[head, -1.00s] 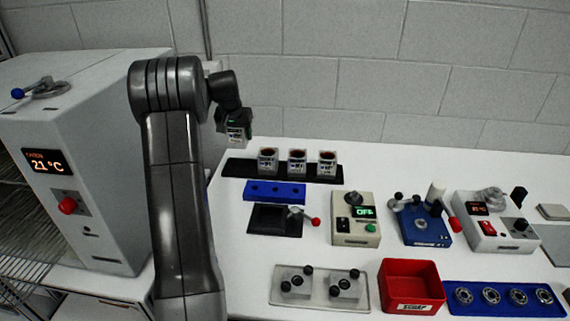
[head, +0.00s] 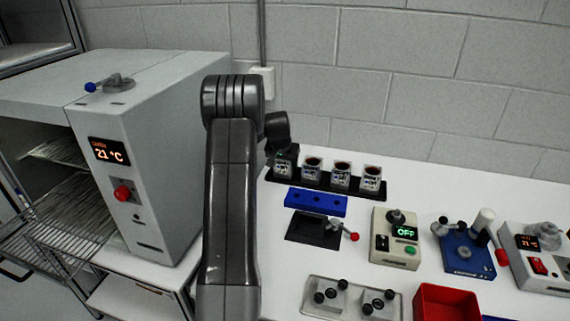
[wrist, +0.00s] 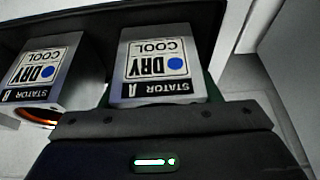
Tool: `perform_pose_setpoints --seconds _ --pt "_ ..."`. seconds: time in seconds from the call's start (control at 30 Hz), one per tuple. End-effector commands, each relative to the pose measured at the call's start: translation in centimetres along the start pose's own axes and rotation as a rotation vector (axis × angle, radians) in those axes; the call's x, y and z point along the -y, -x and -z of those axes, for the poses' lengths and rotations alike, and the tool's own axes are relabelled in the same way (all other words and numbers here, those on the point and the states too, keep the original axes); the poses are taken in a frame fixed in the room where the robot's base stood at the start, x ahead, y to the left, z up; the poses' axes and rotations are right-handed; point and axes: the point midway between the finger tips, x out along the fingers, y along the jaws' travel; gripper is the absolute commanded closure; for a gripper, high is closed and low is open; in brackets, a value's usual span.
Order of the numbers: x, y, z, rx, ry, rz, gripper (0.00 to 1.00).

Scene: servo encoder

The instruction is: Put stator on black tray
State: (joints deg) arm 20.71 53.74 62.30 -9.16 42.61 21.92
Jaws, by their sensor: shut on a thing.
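My gripper (head: 285,152) is shut on a stator (head: 284,169), at the left end of the black tray (head: 325,187). The held stator is a grey block; in the wrist view (wrist: 158,62) its label reads "STATOR A", "DRY", "COOL" with a blue dot. It stands upright at or just above the tray; I cannot tell whether it touches. Three more stators, the nearest (head: 312,169), then the middle one (head: 342,177) and the right one (head: 371,182), stand in a row on the tray. The neighbouring stator (wrist: 42,68) shows close beside in the wrist view.
A blue block with holes (head: 316,202) lies in front of the tray, with a black fixture with a red-knobbed lever (head: 315,230) before it. A grey oven (head: 150,170) stands left of my arm. The wall is close behind the tray.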

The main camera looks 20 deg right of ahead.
Motion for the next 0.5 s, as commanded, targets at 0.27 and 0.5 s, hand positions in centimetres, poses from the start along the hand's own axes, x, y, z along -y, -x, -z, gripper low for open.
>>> perform_pose_setpoints --seconds 0.27,0.5 --pt "0.00 -0.21 -0.09 0.000 0.000 0.000 0.22" --pt "0.00 -0.19 -0.08 0.000 0.000 0.000 0.22"
